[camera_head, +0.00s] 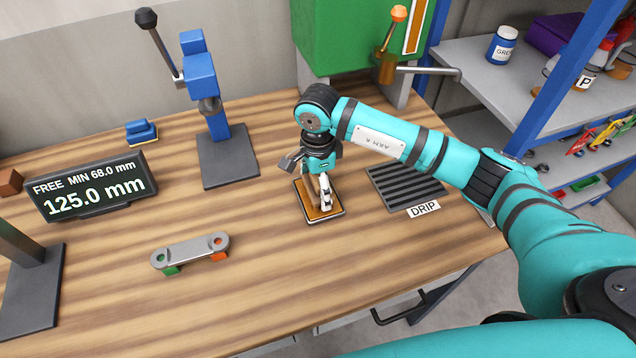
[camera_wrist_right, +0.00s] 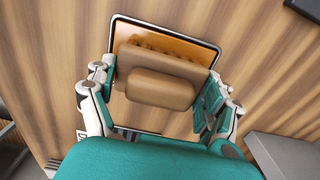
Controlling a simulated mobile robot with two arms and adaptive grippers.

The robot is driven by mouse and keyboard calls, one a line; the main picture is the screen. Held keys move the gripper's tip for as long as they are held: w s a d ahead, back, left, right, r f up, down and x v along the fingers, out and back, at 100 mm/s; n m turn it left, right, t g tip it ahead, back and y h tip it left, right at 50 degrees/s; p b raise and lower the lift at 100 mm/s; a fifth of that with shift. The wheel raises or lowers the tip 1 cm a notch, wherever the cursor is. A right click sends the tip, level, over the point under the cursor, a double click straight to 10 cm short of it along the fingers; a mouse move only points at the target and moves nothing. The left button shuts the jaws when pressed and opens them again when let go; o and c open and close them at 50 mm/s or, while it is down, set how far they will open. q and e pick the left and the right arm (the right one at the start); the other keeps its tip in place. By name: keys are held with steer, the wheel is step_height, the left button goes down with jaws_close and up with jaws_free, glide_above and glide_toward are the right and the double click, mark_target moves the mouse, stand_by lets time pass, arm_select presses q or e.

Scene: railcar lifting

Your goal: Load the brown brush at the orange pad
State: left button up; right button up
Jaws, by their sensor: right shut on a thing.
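The brown brush (camera_wrist_right: 160,88) sits between the fingers of my right gripper (camera_wrist_right: 160,100) in the right wrist view, over the orange pad (camera_wrist_right: 178,47). The pad lies in a thin dark-rimmed tray on the wooden table. In the head view my right gripper (camera_head: 322,193) points down at the orange pad (camera_head: 326,213), and the brush is mostly hidden by it. The gripper is shut on the brush. I cannot tell whether the brush touches the pad. My left gripper is not in view.
A ribbed black drip mat (camera_head: 405,187) lies right of the pad. A blue press (camera_head: 205,90) stands behind left. A grey link piece (camera_head: 190,252) with green and orange ends lies front left. A display reading 125.0 mm (camera_head: 93,187) stands at left.

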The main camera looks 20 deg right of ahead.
steer(key=shift+r+p, duration=0.45)
steer(key=shift+r, duration=0.4)
steer(key=shift+r+p, duration=1.1)
steer(key=shift+r, duration=1.55)
